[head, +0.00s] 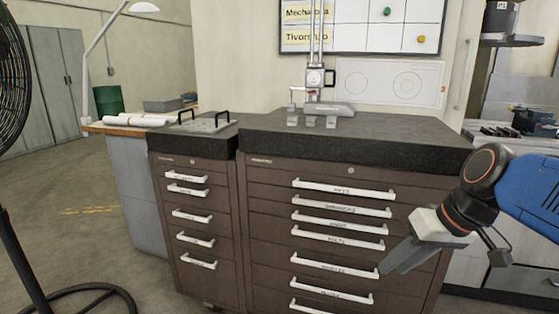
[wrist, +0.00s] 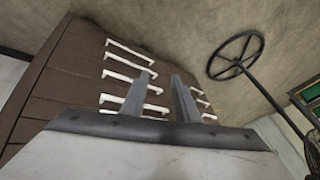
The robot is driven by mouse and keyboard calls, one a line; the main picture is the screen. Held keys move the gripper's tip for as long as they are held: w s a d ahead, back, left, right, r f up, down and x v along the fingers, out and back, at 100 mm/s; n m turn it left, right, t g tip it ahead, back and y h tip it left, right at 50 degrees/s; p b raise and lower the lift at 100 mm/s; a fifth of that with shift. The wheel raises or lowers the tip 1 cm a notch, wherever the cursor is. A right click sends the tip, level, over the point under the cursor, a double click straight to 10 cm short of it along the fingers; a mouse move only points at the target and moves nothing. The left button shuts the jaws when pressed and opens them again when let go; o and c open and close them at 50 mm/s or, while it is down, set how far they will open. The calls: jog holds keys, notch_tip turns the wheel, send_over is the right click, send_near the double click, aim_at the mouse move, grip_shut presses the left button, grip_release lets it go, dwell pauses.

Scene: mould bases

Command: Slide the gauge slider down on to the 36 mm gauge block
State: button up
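The height gauge (head: 318,45) stands upright on the dark top of the wide drawer cabinet, near its back. Its slider (head: 314,78) is partway down the column, with a small red part at its left. My gripper (head: 388,264) is low at the right, in front of the drawers, well away from the gauge. In the wrist view its two fingers (wrist: 156,84) are apart with nothing between them.
The wide cabinet top (head: 390,132) is mostly clear right of the gauge. A plate with two black handles (head: 203,122) lies on the narrower cabinet at left. White drawer handles (head: 343,190) stick out near my gripper. A black fan (head: 15,90) stands at far left.

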jog(key=s+d+f+m+t+h, duration=0.1)
jog(key=s+d+f+m+h, duration=0.1)
jog(key=s+d+f+h, duration=0.2)
jog(key=s+f, duration=0.3)
jog(key=f, duration=0.2)
jog(key=shift+s+d, duration=0.3)
jog(key=shift+s, duration=0.05)
